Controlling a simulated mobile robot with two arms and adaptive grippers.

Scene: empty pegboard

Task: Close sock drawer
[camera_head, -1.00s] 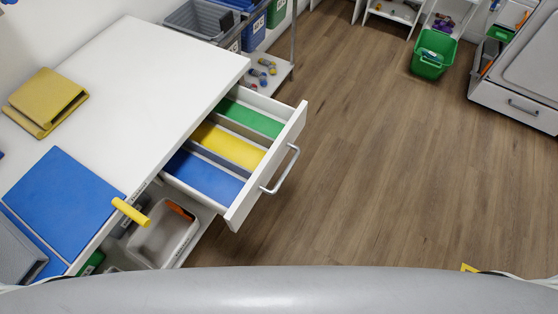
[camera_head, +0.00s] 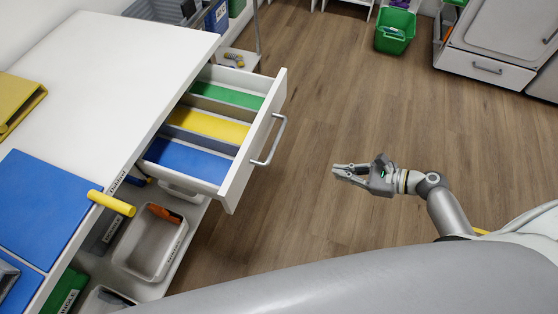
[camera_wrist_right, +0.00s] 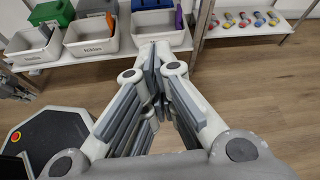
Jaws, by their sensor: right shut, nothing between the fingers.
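The drawer (camera_head: 240,150) stands open from the white table, pulled out to the right. Its front panel has a grey bar handle (camera_head: 270,141). Inside are green, yellow and blue sections with grey dividers, and no socks show in them. My right gripper (camera_head: 336,170) is to the right of the handle, apart from it, over the floor. Its fingers point left toward the drawer front. It is shut and empty, and the fingers meet at the tips in the right wrist view (camera_wrist_right: 156,55).
The white table (camera_head: 110,70) holds a blue mat (camera_head: 50,205) and a yellow folder (camera_head: 18,100). A yellow cylinder (camera_head: 111,203) sticks out at its edge. Grey bins (camera_head: 150,245) stand on the shelf below. The wooden floor (camera_head: 330,90) right of the drawer is clear.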

